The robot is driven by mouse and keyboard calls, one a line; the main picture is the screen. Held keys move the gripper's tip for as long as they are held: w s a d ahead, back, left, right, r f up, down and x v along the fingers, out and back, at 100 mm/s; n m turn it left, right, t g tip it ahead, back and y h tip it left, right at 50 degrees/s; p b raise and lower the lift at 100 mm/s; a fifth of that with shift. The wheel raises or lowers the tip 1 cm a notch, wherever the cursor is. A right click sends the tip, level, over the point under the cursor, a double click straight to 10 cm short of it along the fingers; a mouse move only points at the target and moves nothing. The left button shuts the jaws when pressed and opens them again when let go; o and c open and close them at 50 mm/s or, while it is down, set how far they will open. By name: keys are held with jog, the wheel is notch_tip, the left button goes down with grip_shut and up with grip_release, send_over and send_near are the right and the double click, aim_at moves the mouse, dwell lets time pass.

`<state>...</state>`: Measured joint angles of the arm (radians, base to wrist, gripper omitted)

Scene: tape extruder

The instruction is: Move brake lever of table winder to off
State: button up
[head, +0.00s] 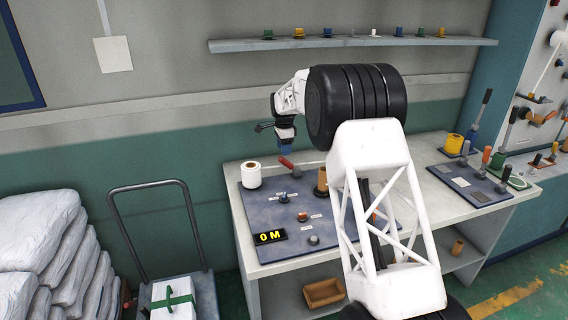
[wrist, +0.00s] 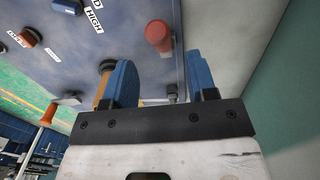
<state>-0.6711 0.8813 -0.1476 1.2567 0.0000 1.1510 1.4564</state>
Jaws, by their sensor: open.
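The table winder's blue panel (head: 262,200) lies on the bench, with a white tape roll (head: 251,175) at its left. A red-handled lever (head: 286,162) stands at its back edge; no brake label is readable near it. My gripper (head: 285,148) is just above this lever, pointing down. In the wrist view, the blue fingers of my gripper (wrist: 161,62) are apart and empty. The red handle (wrist: 158,38) shows beyond the gap between them, apart from both fingers as far as I can tell.
A brown tube (head: 321,182) stands on the panel, partly behind my arm. A "0 M" display (head: 270,237) and several knobs are in front. A second panel (head: 468,183) with levers is at the right. A shelf (head: 350,43) hangs above.

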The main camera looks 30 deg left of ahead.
aim_at(284, 162)
jog(key=shift+f, duration=3.65)
grip_shut()
